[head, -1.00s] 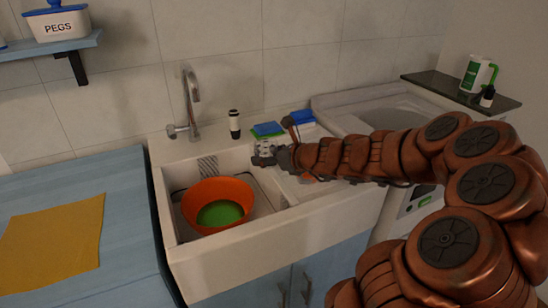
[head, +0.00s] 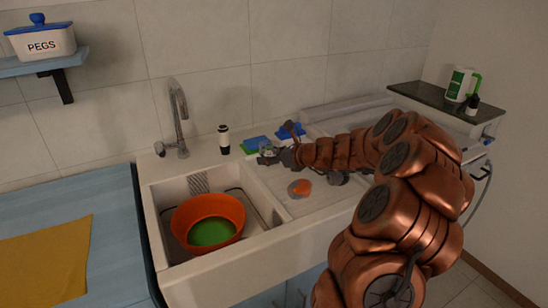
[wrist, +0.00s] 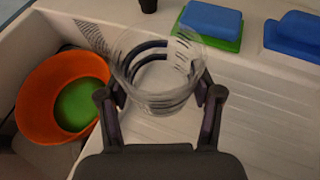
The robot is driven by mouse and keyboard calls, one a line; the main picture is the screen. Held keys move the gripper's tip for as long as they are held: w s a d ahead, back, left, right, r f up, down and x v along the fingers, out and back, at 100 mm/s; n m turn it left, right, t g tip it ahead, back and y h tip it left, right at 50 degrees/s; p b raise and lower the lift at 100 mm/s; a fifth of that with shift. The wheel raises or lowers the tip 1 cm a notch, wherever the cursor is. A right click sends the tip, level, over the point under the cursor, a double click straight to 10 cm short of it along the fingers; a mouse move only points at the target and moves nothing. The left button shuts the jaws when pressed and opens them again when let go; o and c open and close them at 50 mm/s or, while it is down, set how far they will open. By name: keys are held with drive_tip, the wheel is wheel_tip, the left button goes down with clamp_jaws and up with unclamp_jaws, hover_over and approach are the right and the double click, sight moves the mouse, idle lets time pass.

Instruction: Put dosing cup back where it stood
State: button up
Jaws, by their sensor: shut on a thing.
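The dosing cup (wrist: 150,100) is a clear, see-through cup with dark rings visible through it. In the wrist view it sits between my two fingers. In the head view the cup (head: 266,150) is small and pale at the end of my arm. My gripper (wrist: 160,94) is shut on the cup's sides and holds it above the sink's white drainboard (wrist: 255,125). In the head view my gripper (head: 278,156) is in front of the blue and green items at the back. I cannot tell the exact gap between cup and drainboard.
An orange basin (head: 188,228) with green contents sits in the sink bowl on the left. An orange thing (head: 301,188) lies on the drainboard. The drainboard's front is otherwise clear.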

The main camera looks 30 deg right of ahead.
drive_tip(key=shift+w+d+f+p, duration=0.1)
drive_tip(key=shift+w+d+p, duration=0.25)
drive_tip(key=shift+w+d, duration=1.2)
drive_tip(key=shift+w+d+f, duration=0.1)
drive_tip(key=shift+f, duration=1.7)
drive_tip(key=shift+f, duration=0.15)
drive_tip(key=o, duration=1.3)
drive_tip(key=shift+c, duration=0.2)
